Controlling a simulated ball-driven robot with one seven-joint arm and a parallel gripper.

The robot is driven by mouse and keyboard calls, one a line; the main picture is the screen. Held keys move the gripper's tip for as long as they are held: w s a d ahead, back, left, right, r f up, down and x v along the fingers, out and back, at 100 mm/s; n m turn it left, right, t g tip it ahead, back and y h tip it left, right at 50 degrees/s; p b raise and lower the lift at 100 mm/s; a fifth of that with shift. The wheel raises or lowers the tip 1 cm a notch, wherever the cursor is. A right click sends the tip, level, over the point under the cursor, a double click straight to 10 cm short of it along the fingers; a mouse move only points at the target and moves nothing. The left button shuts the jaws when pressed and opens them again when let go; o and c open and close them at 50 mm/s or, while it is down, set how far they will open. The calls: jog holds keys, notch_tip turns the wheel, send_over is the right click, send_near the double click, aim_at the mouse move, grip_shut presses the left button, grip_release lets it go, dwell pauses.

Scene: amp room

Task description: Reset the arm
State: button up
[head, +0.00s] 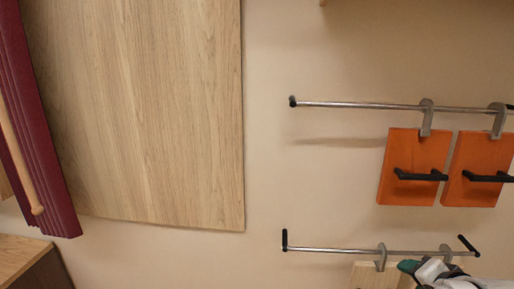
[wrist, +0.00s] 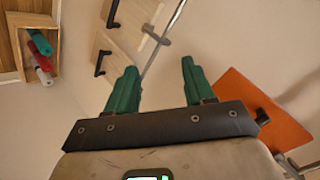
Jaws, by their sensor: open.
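My gripper (wrist: 158,67) is open in the wrist view, its two green fingers apart with nothing between them. Part of my gripper (head: 408,266) and my arm also shows at the lower right of the head view, by the lower metal rail (head: 330,249). In the wrist view the fingers point toward a metal rail (wrist: 166,38) and light wooden boards (wrist: 115,58) with black handles. I cannot tell the exact gap between fingers and boards.
Two orange boards (head: 412,160) with black handles hang from the upper rail (head: 360,105). An orange board (wrist: 262,108) is close right of my gripper. A wooden box (wrist: 18,45) holds red and green rolls. A large wooden panel (head: 150,110) and maroon cloth (head: 45,150) are at left.

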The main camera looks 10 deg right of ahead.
jog(key=s+a+f+n+g+y, duration=0.1)
jog(key=s+a+f+n+g, duration=0.3)
jog(key=s+f, duration=0.7)
jog(key=s+a+f+n+g+y, duration=0.1)
jog(key=s+a+f+n+g, duration=0.3)
jog(key=s+a+f+n, duration=0.5)
jog(key=s+f, duration=0.3)
jog(key=s, duration=0.3)
jog(key=shift+s+a+g+y, duration=0.2)
jog(key=shift+s+g+y, duration=0.15)
jog(key=shift+g+y, duration=0.05)
